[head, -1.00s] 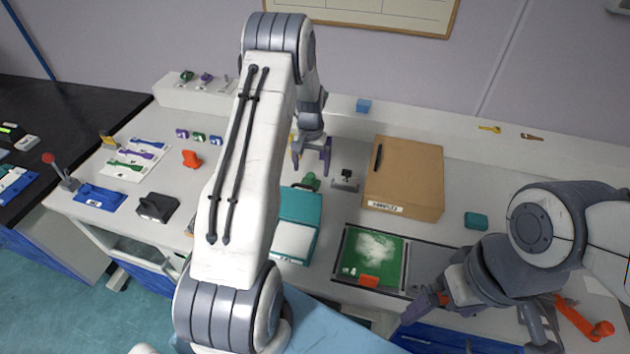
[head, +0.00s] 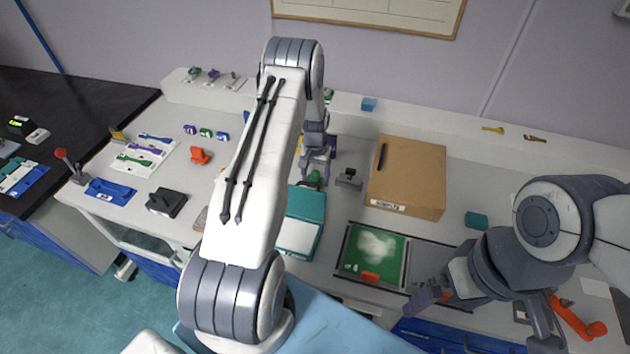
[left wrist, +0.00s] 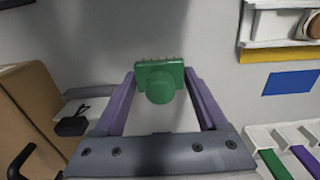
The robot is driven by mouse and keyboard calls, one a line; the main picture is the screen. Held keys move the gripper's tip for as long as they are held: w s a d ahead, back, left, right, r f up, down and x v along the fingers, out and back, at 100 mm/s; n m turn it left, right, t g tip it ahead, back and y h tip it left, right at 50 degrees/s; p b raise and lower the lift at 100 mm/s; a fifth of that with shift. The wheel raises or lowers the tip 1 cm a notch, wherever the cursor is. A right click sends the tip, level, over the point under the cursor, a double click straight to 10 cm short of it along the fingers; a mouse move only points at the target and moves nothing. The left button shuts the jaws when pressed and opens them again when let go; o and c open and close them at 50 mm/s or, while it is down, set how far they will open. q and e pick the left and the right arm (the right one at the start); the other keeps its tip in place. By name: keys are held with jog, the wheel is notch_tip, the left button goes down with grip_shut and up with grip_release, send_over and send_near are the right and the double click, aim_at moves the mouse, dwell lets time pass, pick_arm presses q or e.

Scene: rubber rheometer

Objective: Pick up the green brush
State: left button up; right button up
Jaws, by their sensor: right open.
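My left gripper (head: 317,170) points down at the brush. Its purple fingers (left wrist: 160,72) are apart, one on each side of the brush, with their tips close to its ends. I cannot tell whether they touch it. My right gripper (head: 485,325) is open and empty at the lower right, near the bench's front edge.
A teal-lidded box (head: 300,240) stands in front of the brush. A small black-topped object (head: 348,178) and a cardboard box (head: 407,180) stand to its right. A green tray with white powder (head: 372,255) lies nearer the front.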

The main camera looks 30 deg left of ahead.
aim_at(315, 173)
pick_arm(q)
jog(key=shift+c, duration=0.9)
jog(key=shift+r, duration=0.1)
jog(key=shift+r+b, duration=0.45)
jog(key=shift+r, duration=0.1)
notch_tip(315, 173, up, 3)
jog(key=shift+f+b, duration=0.2)
jog(key=shift+b, duration=0.5)
jog(key=d+r+b, duration=0.3)
jog(key=d+r, duration=0.4)
jog(key=d, duration=0.4)
jog(key=shift+d, duration=0.35)
jog(key=shift+r, duration=0.1)
